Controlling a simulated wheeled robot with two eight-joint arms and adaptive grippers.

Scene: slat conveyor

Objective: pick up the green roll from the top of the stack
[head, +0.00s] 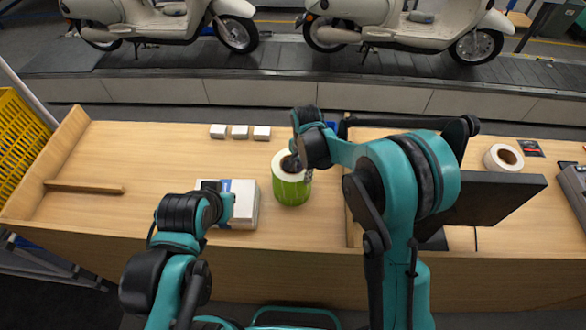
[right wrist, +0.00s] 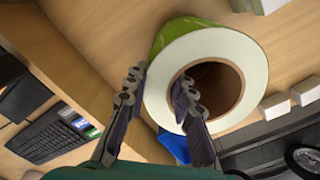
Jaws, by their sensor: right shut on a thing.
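The green roll (head: 291,191) stands upright on the wooden table in the middle of the head view, with a white top face and a hole in its centre. In the right wrist view its white end (right wrist: 232,50) and brown core fill the upper middle. My right gripper (right wrist: 160,82) is shut on the roll's wall, one finger inside the core and one outside. Whether the roll touches anything beneath it cannot be told. My left gripper (head: 228,208) is over a white box (head: 243,210) left of the roll; its fingers are hidden.
Three small white boxes (head: 240,132) lie behind the roll. A wooden divider and a dark monitor (head: 495,205) are to the right. A white roll (head: 503,157) lies further right. A keyboard (right wrist: 50,135) shows in the wrist view. The table's left part is mostly clear.

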